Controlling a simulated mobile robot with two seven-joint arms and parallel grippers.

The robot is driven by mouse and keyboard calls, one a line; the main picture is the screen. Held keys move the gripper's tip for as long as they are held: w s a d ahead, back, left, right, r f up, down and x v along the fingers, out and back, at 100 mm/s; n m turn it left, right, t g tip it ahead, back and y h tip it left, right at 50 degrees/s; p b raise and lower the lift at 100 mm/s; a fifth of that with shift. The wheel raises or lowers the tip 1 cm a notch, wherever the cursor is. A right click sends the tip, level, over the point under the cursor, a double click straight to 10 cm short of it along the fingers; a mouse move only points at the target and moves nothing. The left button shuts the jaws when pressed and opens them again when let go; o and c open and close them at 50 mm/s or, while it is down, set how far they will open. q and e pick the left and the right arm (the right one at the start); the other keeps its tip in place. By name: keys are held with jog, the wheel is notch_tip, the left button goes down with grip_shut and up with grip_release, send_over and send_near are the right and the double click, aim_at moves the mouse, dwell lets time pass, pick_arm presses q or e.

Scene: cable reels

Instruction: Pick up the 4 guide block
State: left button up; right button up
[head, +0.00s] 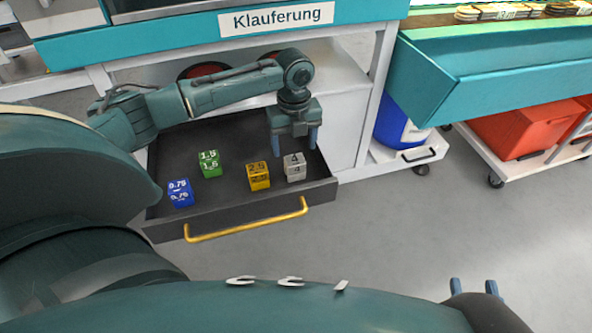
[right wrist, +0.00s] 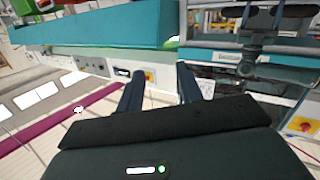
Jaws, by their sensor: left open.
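The grey 4 guide block (head: 295,168) sits upright in the open dark drawer (head: 225,222), near its right end. My left gripper (head: 294,151) points down over the right part of the drawer. Its two blue fingers are apart and empty, just above or behind the 4 block; the exact height gap is hard to tell. My right gripper (head: 474,287) is at the lower right of the head view, away from the drawer. In the right wrist view, its fingers (right wrist: 160,84) are apart with nothing between them.
A yellow 2.5 block (head: 259,176) stands just left of the 4 block. A green 1.5 block (head: 210,164) and a blue 0.75 block (head: 180,193) are further left. The drawer has a yellow handle (head: 247,220). A teal bench edge labelled Klauferung (head: 277,19) is above.

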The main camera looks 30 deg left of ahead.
aim_at(295, 160)
pick_arm(q)
notch_tip(295, 160, down, 5)
jog(key=shift+f+b, duration=0.1)
jog(key=shift+b, duration=1.1)
jog(key=shift+f, duration=0.4)
pick_arm(e)
jog(key=shift+s+a+r+n+t+y, duration=0.1)
jog(key=shift+s+a+n+t+y, duration=0.05)
jog(key=shift+a+n+t+y, duration=0.6)
pick_arm(q)
jog(key=shift+c, duration=0.6)
pick_arm(e)
jog(key=shift+d, duration=0.15)
pick_arm(q)
jog(key=c, duration=1)
